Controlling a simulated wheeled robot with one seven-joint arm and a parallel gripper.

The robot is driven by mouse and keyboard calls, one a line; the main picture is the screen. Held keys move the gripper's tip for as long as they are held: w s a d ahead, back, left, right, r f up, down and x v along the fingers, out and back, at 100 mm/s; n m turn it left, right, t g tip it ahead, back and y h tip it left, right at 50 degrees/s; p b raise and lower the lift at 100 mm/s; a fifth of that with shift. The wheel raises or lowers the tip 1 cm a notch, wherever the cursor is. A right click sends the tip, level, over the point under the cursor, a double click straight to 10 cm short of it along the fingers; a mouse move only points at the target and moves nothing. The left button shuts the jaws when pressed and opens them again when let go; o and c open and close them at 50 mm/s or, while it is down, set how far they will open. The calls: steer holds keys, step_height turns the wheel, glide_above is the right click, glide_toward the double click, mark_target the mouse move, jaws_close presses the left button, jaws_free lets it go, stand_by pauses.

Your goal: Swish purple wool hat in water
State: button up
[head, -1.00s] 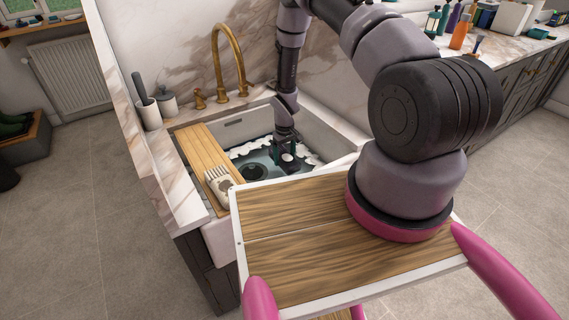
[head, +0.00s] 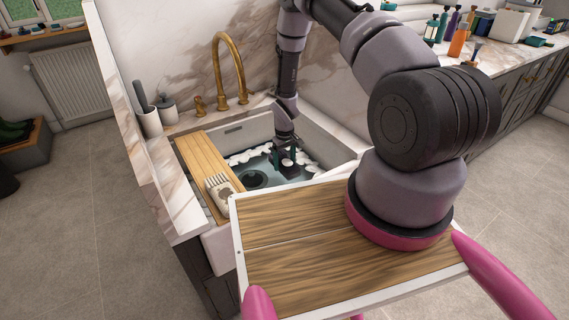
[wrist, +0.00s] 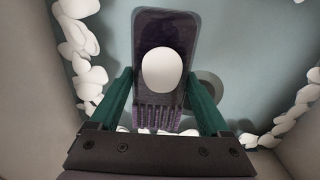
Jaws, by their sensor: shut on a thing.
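The hat (wrist: 158,118) is dark with a purplish ribbed band. In the wrist view it lies between the two green fingers of my gripper (wrist: 160,78), which is shut on it. A white rounded blob covers part of it; I cannot tell if this is a pompom or foam. In the head view my gripper (head: 286,160) reaches down into the sink (head: 322,143), at the greenish water (head: 268,165). The hat is mostly hidden there. How deep it sits is hard to tell.
White foam lumps (head: 246,156) float along the sink walls. A wooden board (head: 207,160) spans the sink's left side, with a pale ribbed hat-like item (head: 222,188) at its near end. A brass tap (head: 231,70) stands behind. A round dark drain (head: 255,179) shows.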

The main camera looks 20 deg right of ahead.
mark_target(285, 161)
steer(key=shift+r, duration=4)
steer(key=shift+r, duration=0.1)
